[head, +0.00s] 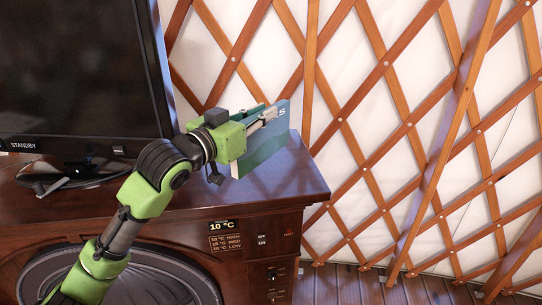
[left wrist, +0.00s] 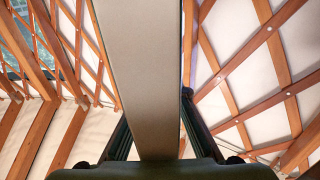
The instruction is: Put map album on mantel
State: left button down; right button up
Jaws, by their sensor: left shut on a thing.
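The map album (head: 268,139) is a teal-blue book with pale lettering at its upper right. My left gripper (head: 262,122) is shut on it and holds it upright and slightly tilted over the right end of the mantel (head: 297,186). The mantel is the dark wooden top of a heater cabinet. I cannot tell whether the album's lower edge touches it. In the left wrist view the album (left wrist: 140,70) shows as a broad pale strip between the fingers. My right gripper is not in view.
A black television (head: 75,70) stands on the left of the mantel, close to my left arm. A small display (head: 222,225) and controls are on the cabinet front. A wooden lattice wall (head: 400,130) rises behind and to the right.

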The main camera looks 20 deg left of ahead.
pick_arm(q)
jog(key=w+a+f+p, duration=0.4)
jog(key=w+f, duration=0.8)
jog(key=shift+a+f+p, duration=0.15)
jog(key=shift+a+p, duration=0.15)
jog(key=shift+a, duration=0.1)
jog(key=shift+w, duration=0.1)
jog(key=shift+f, duration=0.1)
jog(key=c, duration=2)
grip_release()
jog(key=shift+f, duration=0.1)
jog(key=shift+o, duration=0.2)
